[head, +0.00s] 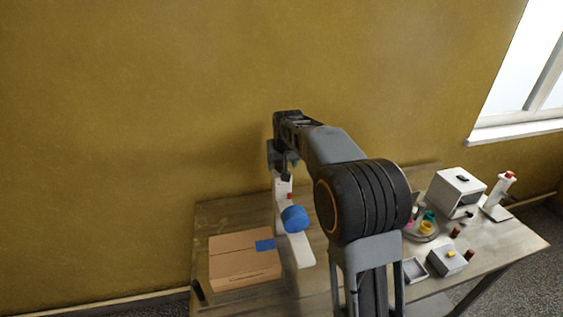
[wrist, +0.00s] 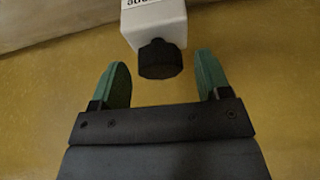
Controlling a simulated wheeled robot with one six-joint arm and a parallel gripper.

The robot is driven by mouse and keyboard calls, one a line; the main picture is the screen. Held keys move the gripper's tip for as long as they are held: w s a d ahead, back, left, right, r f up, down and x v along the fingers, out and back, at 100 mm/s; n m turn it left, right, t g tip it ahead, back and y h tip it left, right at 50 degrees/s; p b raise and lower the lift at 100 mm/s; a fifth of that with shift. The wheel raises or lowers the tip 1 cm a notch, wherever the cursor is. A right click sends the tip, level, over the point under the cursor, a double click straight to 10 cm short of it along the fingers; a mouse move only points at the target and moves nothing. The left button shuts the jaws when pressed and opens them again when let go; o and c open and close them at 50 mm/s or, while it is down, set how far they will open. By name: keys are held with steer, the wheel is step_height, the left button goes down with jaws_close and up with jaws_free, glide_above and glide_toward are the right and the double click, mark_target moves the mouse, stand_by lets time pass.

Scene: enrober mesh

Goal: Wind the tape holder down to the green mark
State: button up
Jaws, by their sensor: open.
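A blue tape roll (head: 294,218) sits on a white stand (head: 298,250) left of my arm in the head view. A small red mark shows on the stand's upright just above the roll; I cannot make out a green mark. In the wrist view a white post (wrist: 155,22) with cut-off dark lettering ends in a dark faceted knob (wrist: 160,58). My gripper (wrist: 162,70) is open, its green fingers on either side of the knob with gaps to both.
A cardboard box (head: 240,266) with blue tape on it lies left of the stand on the wooden table (head: 228,211). At right are a grey box-shaped machine (head: 452,193), a white red-topped device (head: 500,190), a tray of coloured pieces (head: 422,233) and small boxes. A wall is close behind.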

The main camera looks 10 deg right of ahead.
steer(key=shift+c, duration=0.2)
steer(key=c, duration=0.9)
steer(key=shift+o, duration=0.2)
steer(key=m+h+b, duration=0.1)
steer(key=m+h, duration=0.1)
steer(key=m, duration=0.2)
steer(key=shift+w+a+f+m, duration=0.1)
steer(key=shift+m, duration=0.3)
steer(key=m+g+h, duration=0.1)
steer(key=m, duration=0.3)
steer(key=shift+m, duration=0.3)
steer(key=m+g, duration=0.1)
steer(key=m, duration=0.1)
steer(key=m+g+h, duration=0.1)
steer(key=m, duration=0.2)
steer(key=shift+w+a+p, duration=0.1)
steer(key=shift+p, duration=0.3)
steer(key=m+g, duration=0.2)
steer(key=m, duration=0.3)
steer(key=shift+m+h, duration=0.3)
